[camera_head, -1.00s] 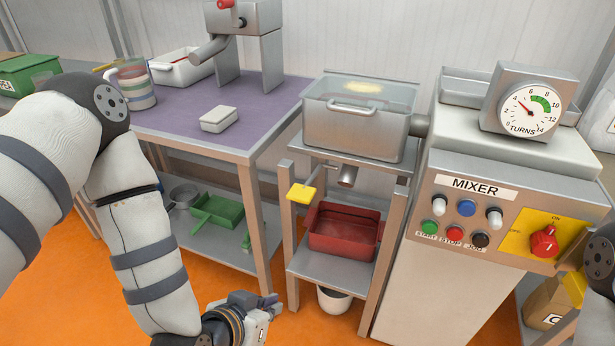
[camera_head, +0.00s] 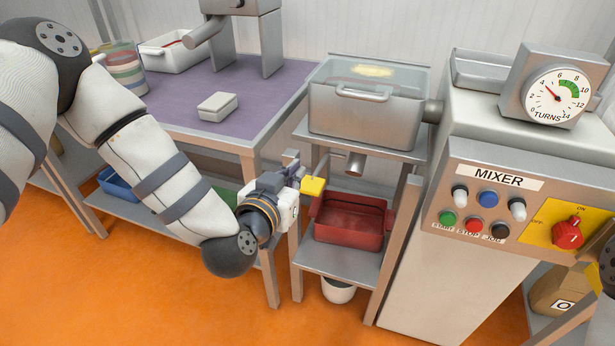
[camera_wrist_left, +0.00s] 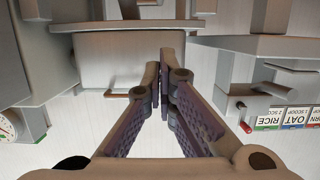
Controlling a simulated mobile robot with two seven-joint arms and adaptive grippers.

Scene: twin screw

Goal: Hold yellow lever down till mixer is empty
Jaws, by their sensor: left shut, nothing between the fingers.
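The yellow lever (camera_head: 313,186) sticks out on a bent rod at the front left of the mixer stand, below the mixer (camera_head: 362,112). A small pale yellow patch shows through the mixer's clear lid. The outlet pipe (camera_head: 355,165) points down over a red tray (camera_head: 349,224), which looks empty. My left gripper (camera_head: 293,168) is shut and empty, right beside the lever on its left; I cannot tell whether they touch. In the left wrist view the closed fingers (camera_wrist_left: 160,62) point at the mixer, and the lever cannot be made out. My right gripper is not in view.
The control panel (camera_head: 493,205) with buttons and a red switch is at the right, under the TURNS gauge (camera_head: 559,97). The purple table (camera_head: 185,108) and its leg stand close behind my left forearm. A white bucket (camera_head: 338,290) stands beneath the stand.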

